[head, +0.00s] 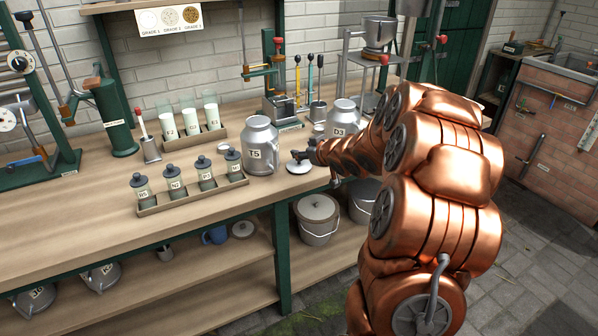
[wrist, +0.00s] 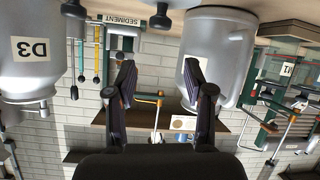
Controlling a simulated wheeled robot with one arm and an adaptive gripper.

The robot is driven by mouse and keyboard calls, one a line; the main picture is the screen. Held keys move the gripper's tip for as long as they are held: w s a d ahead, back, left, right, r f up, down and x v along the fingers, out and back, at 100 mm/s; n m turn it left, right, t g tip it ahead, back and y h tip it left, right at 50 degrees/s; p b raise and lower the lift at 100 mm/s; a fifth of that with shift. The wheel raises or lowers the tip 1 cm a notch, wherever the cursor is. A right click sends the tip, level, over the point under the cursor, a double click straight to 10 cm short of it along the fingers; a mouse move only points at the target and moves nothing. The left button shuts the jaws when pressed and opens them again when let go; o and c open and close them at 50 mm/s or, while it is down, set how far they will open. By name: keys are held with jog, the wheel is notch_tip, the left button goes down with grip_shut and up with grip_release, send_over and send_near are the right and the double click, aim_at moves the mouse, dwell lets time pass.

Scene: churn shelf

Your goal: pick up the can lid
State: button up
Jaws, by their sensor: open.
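The can lid (head: 299,168) is a pale grey disc lying on the bench near its front edge, just right of the milk can marked T5 (head: 259,138). My gripper (head: 303,155) is small and dark in the head view, low over the lid; whether it touches the lid cannot be told. In the wrist view, which is upside down, the two dark fingers of my gripper (wrist: 160,78) stand apart with nothing held between them. I cannot clearly make out the lid in that view.
The can marked D3 (head: 341,116) stands behind my arm, right of the lid. A tray (head: 195,199) of labelled bottles is left of T5. A rack (head: 192,141) with white-filled glasses stands behind. Lidded pails (head: 318,222) sit on the shelf below the bench (head: 70,225).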

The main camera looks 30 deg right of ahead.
aim_at(299, 162)
jog(key=d+f+t+y, duration=0.1)
jog(key=d+f+t+y+b, duration=0.1)
jog(key=shift+w+d+f+n, duration=0.1)
jog(key=shift+w+f+n, duration=0.1)
jog(key=shift+f+n, duration=0.15)
jog(key=s+f+y, duration=0.1)
jog(key=s+d+f+n+t+y+b, duration=0.1)
jog(key=shift+t+y+b, duration=0.3)
jog(key=shift+y, duration=0.1)
jog(key=shift+s+f+t+y, duration=0.2)
jog(key=shift+s+t+y, duration=0.1)
jog(key=shift+s+y, duration=0.4)
jog(key=shift+x, duration=3.85)
jog(key=shift+a+f, duration=0.1)
grip_shut()
